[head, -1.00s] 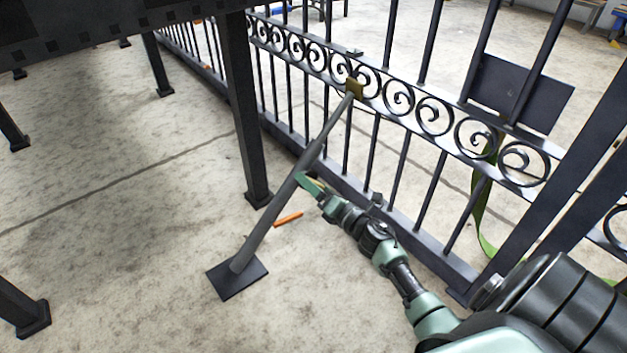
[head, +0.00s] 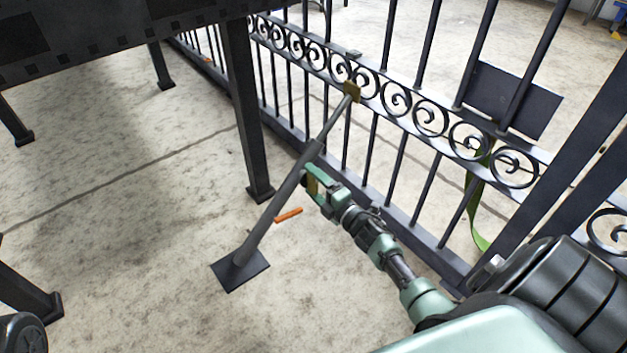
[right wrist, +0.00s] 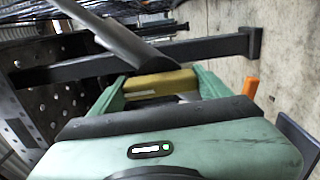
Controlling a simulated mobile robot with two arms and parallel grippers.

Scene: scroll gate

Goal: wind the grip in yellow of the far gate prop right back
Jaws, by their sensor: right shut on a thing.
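The gate prop (head: 275,212) is a grey strut slanting from a dark base plate (head: 240,272) on the floor up to a brass-coloured bracket (head: 352,92) on the gate. The yellow grip (right wrist: 161,84) lies between the green fingers of my right gripper (right wrist: 158,86) in the right wrist view, with the grey strut just beyond it. In the head view my right gripper (head: 313,184) is at the strut's middle, shut on the grip, whose yellow (head: 312,187) shows only in part. My left gripper is not in view.
An orange bar (head: 289,215) sticks out beside the strut's lower part. The black gate (head: 430,115) with scrollwork runs behind the prop. A dark post (head: 245,110) stands left of it. A green strap (head: 474,200) hangs at the right.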

